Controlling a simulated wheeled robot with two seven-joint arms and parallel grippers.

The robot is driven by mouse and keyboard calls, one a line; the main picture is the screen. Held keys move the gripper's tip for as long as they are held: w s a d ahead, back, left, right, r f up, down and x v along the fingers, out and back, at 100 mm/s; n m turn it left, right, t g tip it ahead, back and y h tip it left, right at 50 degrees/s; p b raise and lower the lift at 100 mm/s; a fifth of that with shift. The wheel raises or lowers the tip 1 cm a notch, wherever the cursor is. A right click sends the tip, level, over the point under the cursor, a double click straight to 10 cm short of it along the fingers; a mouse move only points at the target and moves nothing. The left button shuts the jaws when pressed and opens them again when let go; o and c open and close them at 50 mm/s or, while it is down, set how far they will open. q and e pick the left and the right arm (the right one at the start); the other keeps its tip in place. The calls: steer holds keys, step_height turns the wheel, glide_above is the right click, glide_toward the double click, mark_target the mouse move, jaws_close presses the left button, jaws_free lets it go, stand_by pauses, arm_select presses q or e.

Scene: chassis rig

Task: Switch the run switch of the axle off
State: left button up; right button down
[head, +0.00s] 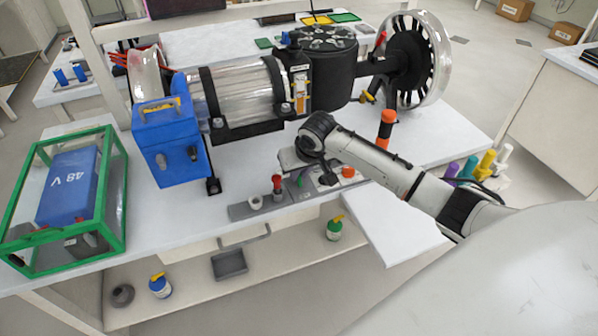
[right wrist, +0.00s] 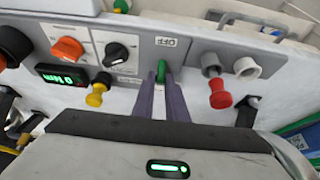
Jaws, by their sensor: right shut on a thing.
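The green run switch lever (right wrist: 161,71) stands on the grey control panel (right wrist: 195,42), just below a small OFF label (right wrist: 166,41) in the right wrist view. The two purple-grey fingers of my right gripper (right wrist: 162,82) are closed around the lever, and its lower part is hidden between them. In the head view my right gripper (head: 304,168) is over the panel (head: 246,210) at the front of the bench, and the lever shows there as a small green bit (head: 299,182). The axle rig (head: 245,95) stands behind the panel. My left gripper is in neither view.
Beside the lever are a black knob (right wrist: 117,54), an orange knob (right wrist: 67,50), a yellow plunger (right wrist: 97,94) and a red plunger (right wrist: 219,94). A blue box (head: 170,140) and a green-framed case (head: 121,195) stand at the left of the bench.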

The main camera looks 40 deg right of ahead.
mark_target(300, 179)
steer(key=t, duration=0.1)
steer(key=s+t, duration=0.1)
steer(key=shift+s+a+f+t+h, duration=0.2)
steer(key=shift+s+t+h, duration=0.1)
steer(key=shift+t, duration=0.1)
steer(key=shift+s+a+f+t+b, duration=0.1)
steer(key=shift+s+f+t+b, duration=0.15)
steer(key=shift+t+b, duration=0.55)
steer(key=t+b, duration=0.1)
steer(key=b, duration=0.1)
steer(key=s+t+h+b, duration=0.1)
steer(key=b, duration=0.1)
steer(key=t+b, duration=0.2)
steer(key=shift+s+a+f, duration=0.15)
steer(key=shift+s+f, duration=0.1)
steer(key=shift+f, duration=0.05)
steer(key=shift+h+b, duration=0.3)
steer(key=shift+b, duration=0.2)
steer(key=shift+s+r+t+b, duration=0.1)
steer(key=shift+r+t+b, duration=0.1)
steer(key=shift+t+b, duration=0.3)
steer(key=c, duration=1.8)
jaws_free()
steer(key=shift+o, duration=0.2)
